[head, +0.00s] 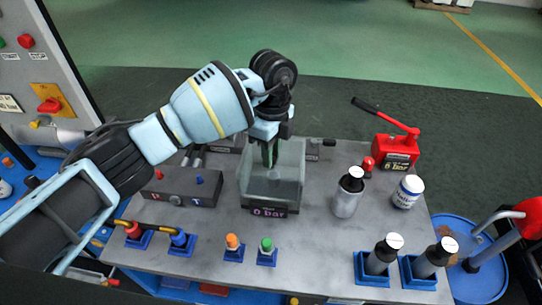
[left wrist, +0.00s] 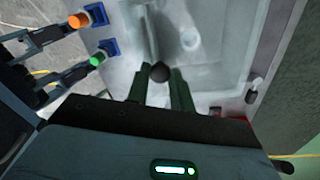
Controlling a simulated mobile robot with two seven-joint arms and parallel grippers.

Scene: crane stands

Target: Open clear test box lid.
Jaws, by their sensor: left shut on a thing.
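The panel is see-through, so I cannot tell how far the lid is raised. My right gripper is in neither view.
A dark valve block (head: 180,188) is left of the box. A grey bottle (head: 347,192), a white jar (head: 408,191) and a red hand pump (head: 396,150) stand to the right. Orange (head: 232,243) and green (head: 266,246) capped fittings sit in front. Bare bench lies at front centre.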

